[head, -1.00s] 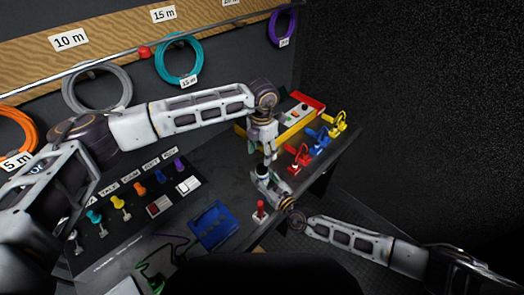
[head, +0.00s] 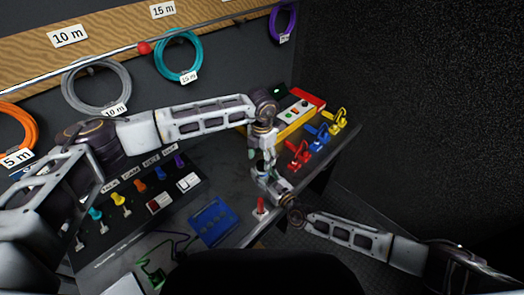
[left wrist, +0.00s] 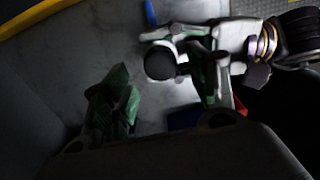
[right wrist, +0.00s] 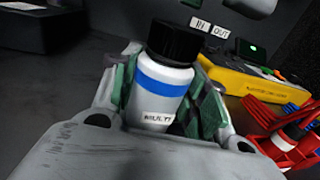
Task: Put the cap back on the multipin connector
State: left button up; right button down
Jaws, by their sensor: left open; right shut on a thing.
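My right gripper (right wrist: 165,95) is shut on the white multipin connector (right wrist: 162,80), which has a blue band and a label reading "MULTI". A black cap-like top (right wrist: 175,40) sits on the connector's upper end; I cannot tell how firmly it is seated. In the head view my right gripper (head: 262,180) holds it near the desk's front edge. My left gripper (head: 260,158) is open and pointing down, just above the connector. In the left wrist view its green-padded fingers (left wrist: 160,88) are spread, with the connector's dark round top (left wrist: 160,62) showing between them.
A yellow box (head: 295,122) stands behind the grippers. Red (head: 297,153), blue (head: 318,138) and yellow (head: 337,123) connectors stand to the right. A switch panel (head: 130,208) is on the left.

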aim_at(262, 163)
pick_arm(q)
jog(key=shift+f, duration=1.75)
jog(key=shift+c, duration=0.3)
jog(key=c, duration=1)
jog(key=shift+c, duration=0.3)
jog(key=o, duration=1.2)
jog(key=shift+r, duration=0.15)
jog(key=shift+r, duration=5.9)
